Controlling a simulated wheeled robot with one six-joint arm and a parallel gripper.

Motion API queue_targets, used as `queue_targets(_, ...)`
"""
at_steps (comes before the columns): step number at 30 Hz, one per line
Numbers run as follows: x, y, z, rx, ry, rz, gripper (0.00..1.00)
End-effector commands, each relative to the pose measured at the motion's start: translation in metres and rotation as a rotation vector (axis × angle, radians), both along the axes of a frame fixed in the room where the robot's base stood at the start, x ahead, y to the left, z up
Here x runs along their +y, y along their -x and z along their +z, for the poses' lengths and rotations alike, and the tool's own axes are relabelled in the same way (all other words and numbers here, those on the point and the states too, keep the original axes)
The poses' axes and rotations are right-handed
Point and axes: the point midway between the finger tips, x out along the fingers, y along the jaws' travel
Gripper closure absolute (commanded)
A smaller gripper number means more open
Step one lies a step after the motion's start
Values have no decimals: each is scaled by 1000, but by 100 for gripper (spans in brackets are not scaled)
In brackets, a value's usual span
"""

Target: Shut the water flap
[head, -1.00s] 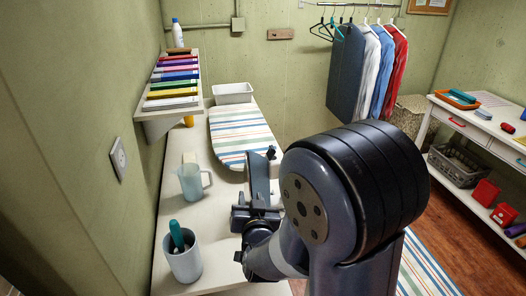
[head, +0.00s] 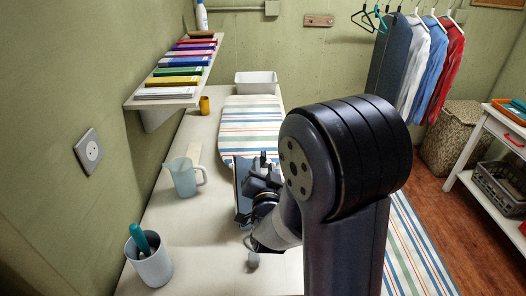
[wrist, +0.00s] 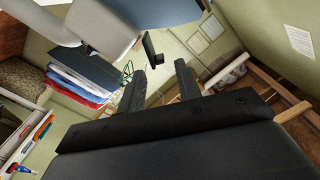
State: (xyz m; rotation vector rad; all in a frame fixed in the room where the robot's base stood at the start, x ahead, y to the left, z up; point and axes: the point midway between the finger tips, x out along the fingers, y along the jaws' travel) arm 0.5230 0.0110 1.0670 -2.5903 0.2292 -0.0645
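In the wrist view, a pale grey rounded body with a blue part (wrist: 112,32), which looks like an iron, hangs into the top of the picture. A small dark flap-like piece (wrist: 151,46) stands out below it, apart from the body in the picture. My gripper (wrist: 160,72) has its two dark fingers spread with nothing between them. The small dark piece is just beyond the fingertips. In the head view, my gripper (head: 262,160) is over the near end of the striped ironing board (head: 250,119). My arm hides much there, and I cannot make out the iron.
A translucent jug (head: 184,180) and a grey cup (head: 151,267) with a teal-handled tool stand on the worktop (head: 205,235), left of my arm. A wall shelf (head: 150,101) holds several coloured books. A white tub (head: 257,82) stands behind the board. Clothes (head: 415,65) hang at the back right.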

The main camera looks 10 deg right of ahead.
Motion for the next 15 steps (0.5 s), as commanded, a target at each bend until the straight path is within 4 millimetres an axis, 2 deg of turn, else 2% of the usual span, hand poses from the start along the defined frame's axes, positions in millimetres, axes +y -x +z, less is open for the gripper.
queue_targets(3, -4, -21, 2, 2, 1, -1, 67)
queue_targets(7, -8, -39, 1, 2, 1, -1, 67)
queue_targets(15, -11, -58, 0, 2, 1, 0, 67)
